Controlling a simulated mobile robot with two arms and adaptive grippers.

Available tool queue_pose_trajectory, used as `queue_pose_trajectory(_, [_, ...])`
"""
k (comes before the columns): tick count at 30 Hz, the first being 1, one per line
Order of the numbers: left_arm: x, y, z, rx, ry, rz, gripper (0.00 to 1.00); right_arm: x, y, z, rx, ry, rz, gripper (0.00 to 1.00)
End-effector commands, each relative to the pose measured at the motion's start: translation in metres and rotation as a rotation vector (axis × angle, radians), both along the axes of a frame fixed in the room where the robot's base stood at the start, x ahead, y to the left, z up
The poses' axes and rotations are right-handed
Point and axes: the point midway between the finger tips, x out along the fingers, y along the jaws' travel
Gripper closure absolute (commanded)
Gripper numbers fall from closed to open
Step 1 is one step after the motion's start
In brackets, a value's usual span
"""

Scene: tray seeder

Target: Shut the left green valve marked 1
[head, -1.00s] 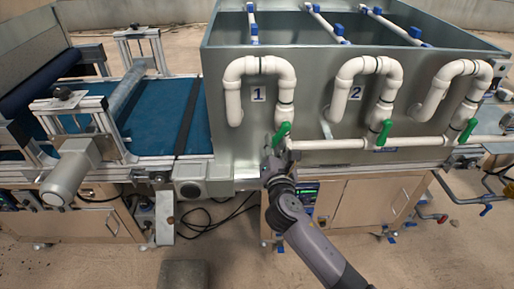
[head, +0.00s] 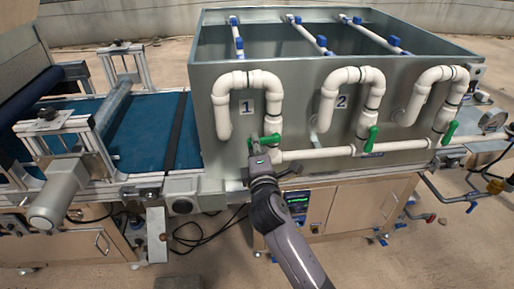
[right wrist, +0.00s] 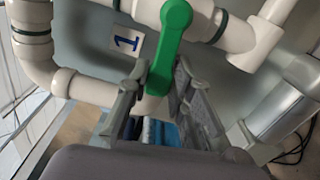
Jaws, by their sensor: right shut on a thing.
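The left green valve (head: 267,139) sits on the white pipe below the label 1 (head: 246,107) on the grey tank. Its handle now lies nearly level in the head view. In the right wrist view the green handle (right wrist: 174,38) runs down between the two fingers. My right gripper (head: 257,153) comes from below and is shut on this handle; its fingers also show in the right wrist view (right wrist: 161,88). The handle's gripped end is partly hidden by the fingers. My left gripper is out of view.
Two other green valves, the middle one (head: 371,136) and the right one (head: 449,132), stand steeply tilted on the same pipe line. White bent pipes (head: 352,73) rise close above. A blue conveyor belt (head: 145,128) lies to the left. Wooden cabinets (head: 350,208) stand below.

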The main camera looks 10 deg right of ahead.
Motion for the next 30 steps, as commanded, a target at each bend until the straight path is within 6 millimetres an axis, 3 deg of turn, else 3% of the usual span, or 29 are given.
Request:
queue_pose_trajectory(9, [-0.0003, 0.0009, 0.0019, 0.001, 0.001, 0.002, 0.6, 0.0, 0.0, 0.0067, 0.113, 0.0, -0.002, 1.0])
queue_pose_trajectory(25, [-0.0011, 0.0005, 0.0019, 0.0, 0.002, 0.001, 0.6, 0.0, 0.0001, 0.0083, 0.135, -0.001, -0.001, 1.0])
queue_pose_trajectory(26, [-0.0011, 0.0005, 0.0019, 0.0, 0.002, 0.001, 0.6, 0.0, 0.0003, 0.0084, 0.135, -0.001, 0.0, 0.77])
queue_pose_trajectory(30, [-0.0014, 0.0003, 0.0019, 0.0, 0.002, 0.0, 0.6, 0.0, 0.0002, 0.0083, 0.133, -0.001, 0.0, 0.68])
